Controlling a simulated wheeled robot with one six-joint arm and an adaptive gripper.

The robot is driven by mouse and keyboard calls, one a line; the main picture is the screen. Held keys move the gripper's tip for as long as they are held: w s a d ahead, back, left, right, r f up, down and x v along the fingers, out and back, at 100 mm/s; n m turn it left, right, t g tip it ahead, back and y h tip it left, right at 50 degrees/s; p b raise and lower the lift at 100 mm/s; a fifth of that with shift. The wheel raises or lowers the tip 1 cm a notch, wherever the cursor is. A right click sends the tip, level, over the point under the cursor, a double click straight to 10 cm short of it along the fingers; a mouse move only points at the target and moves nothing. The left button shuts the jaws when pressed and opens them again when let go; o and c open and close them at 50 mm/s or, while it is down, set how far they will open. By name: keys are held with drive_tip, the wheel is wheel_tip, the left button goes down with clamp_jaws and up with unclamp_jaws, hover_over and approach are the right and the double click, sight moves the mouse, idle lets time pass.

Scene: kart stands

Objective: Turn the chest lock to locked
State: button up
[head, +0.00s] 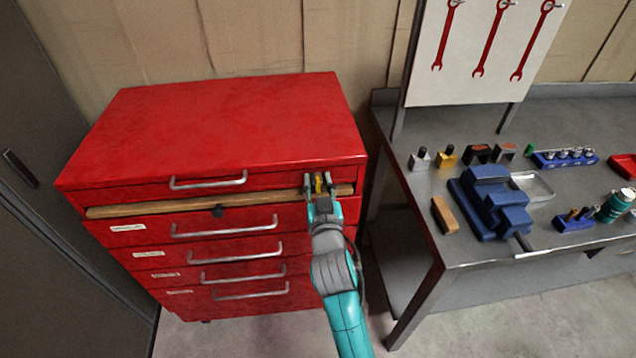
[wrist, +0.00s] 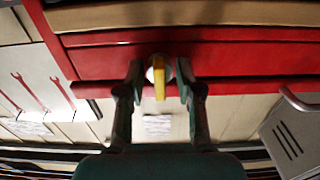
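The red tool chest (head: 220,130) stands on the left in the head view. The chest lock (head: 318,183) sits at the right end of its top drawer front, with a yellow lever. In the wrist view the yellow lever (wrist: 159,80) stands out in front of a pale round lock face and runs up and down in the picture. My gripper (head: 319,184) is at the lock, one finger on each side of the lever. It also shows in the wrist view (wrist: 160,76). Gaps show between the fingers and the lever, so it is open and holds nothing.
A wooden strip (head: 130,209) runs below the top drawer, with a black knob (head: 218,211) under it. Drawer handles (head: 224,227) stick out of the chest front. On the right a workbench (head: 400,205) bears a blue vise (head: 490,200) and small items. Floor is free in front.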

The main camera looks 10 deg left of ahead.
clamp_jaws()
drive_tip(key=shift+n, duration=0.3)
drive_tip(key=n, duration=0.3)
drive_tip(key=shift+n, duration=0.4)
drive_tip(key=n, duration=0.4)
drive_tip(key=shift+a+n, duration=0.1)
drive_tip(key=shift+n, duration=0.2)
drive_tip(key=n, duration=0.4)
drive_tip(key=shift+s+f, duration=0.1)
drive_tip(key=shift+a+n, duration=0.1)
drive_tip(key=shift+n, duration=2.4)
drive_tip(key=shift+f, duration=0.1)
